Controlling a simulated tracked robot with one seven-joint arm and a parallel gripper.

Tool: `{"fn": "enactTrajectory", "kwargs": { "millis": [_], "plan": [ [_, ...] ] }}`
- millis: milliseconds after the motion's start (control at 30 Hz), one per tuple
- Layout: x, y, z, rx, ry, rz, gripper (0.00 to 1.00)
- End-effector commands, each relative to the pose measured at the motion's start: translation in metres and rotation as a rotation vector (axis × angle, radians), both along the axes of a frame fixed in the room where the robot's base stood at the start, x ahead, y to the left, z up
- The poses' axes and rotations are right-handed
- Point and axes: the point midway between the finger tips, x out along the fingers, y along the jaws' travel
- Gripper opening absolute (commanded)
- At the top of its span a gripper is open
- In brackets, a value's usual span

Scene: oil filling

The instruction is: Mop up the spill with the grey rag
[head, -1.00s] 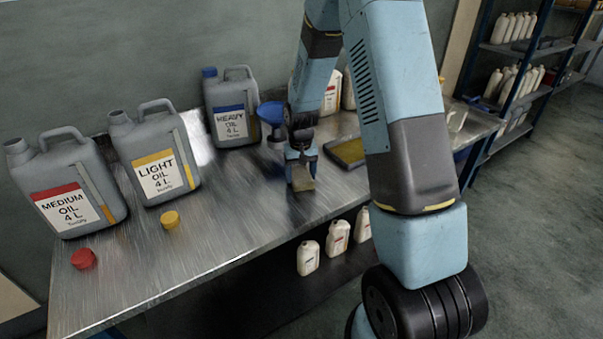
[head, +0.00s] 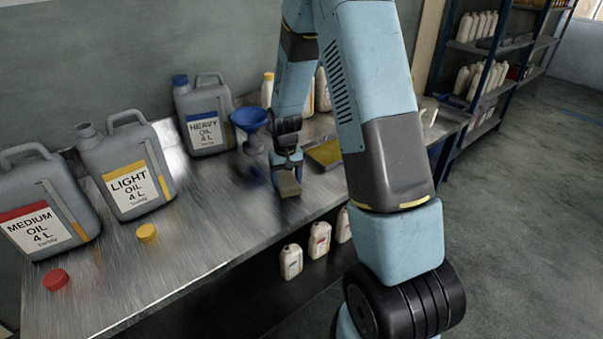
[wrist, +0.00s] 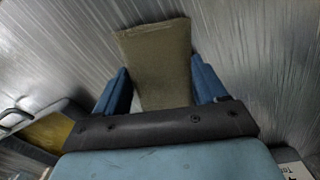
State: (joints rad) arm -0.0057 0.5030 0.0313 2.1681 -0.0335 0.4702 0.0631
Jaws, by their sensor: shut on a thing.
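My gripper (head: 287,180) is shut on the rag (head: 289,187), a folded grey-brown cloth, above or at the metal bench (head: 190,235). In the wrist view the rag (wrist: 158,62) sticks out between the two blue fingers of my gripper (wrist: 162,90). I cannot tell whether its lower end touches the bench top. A darker, blurred patch of the bench lies just left of the rag in the head view; I cannot tell whether it is the spill or a reflection.
A blue funnel (head: 248,120) and the heavy oil can (head: 204,118) stand behind my gripper. A tray with a yellow inside (head: 326,152) lies to its right. The light oil (head: 128,175) and medium oil (head: 42,212) cans stand left, with yellow (head: 147,232) and red (head: 56,279) caps in front.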

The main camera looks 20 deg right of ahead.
Motion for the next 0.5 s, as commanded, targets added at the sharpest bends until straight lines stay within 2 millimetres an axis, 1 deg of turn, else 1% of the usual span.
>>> {"fn": "enactTrajectory", "kwargs": {
  "millis": [33,167,400,500],
  "plan": [
    [-0.0023,0.0068,0.0002,0.000,0.000,0.003,0.47],
    [-0.0058,0.0146,0.0002,0.000,0.000,0.001,0.47],
    [-0.0057,0.0146,0.0004,0.000,0.000,-0.001,0.47],
    [-0.0053,0.0145,0.0049,0.000,-0.002,-0.001,0.47]
  ]
}}
